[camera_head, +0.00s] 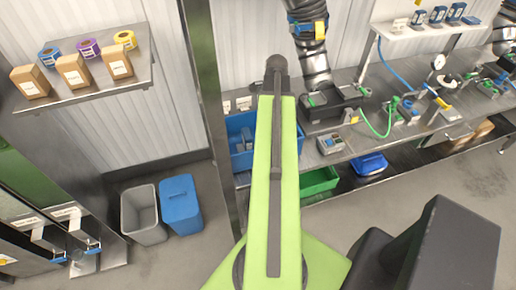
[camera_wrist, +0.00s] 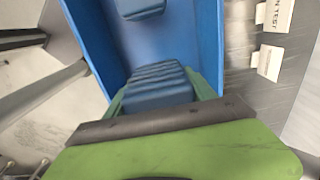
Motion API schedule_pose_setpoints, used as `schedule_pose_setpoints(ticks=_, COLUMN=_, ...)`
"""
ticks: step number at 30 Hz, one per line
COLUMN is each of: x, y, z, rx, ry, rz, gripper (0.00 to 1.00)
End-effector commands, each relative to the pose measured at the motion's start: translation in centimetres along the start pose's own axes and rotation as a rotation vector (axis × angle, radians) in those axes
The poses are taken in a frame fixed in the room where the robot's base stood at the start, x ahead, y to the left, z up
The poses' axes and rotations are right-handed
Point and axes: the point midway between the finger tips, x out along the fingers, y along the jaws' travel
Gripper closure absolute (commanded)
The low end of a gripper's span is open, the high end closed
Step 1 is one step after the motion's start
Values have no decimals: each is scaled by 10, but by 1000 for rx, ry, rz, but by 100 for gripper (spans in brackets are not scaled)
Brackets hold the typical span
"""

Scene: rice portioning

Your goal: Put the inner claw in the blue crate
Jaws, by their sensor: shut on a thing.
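The blue crate (camera_head: 236,155) stands on the metal table in the head view, partly hidden behind my green arm. In the wrist view the crate (camera_wrist: 210,30) opens just beyond my gripper (camera_wrist: 160,94). My gripper is shut on a dark blue ribbed piece, the inner claw (camera_wrist: 158,76), held over the near end of the crate. Whether the claw touches the crate floor I cannot tell. A similar dark blue piece (camera_wrist: 140,8) lies inside the crate farther in.
White labels (camera_wrist: 270,62) stand on the table right of the crate. A small grey box (camera_head: 330,144) and a black device (camera_head: 335,105) are on the table. A green crate (camera_head: 318,181) and a blue bin (camera_head: 369,164) sit below. A shelf (camera_head: 90,80) holds boxes at left.

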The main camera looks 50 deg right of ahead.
Motion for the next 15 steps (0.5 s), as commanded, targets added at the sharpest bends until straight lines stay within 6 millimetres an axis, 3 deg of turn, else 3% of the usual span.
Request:
schedule_pose_setpoints(ticks=5, x=4, y=2, z=-6, rx=10, ry=0, rz=0, gripper=100)
schedule_pose_setpoints(ticks=15, x=65, y=4, z=-14, rx=23, ry=0, rz=0, gripper=100)
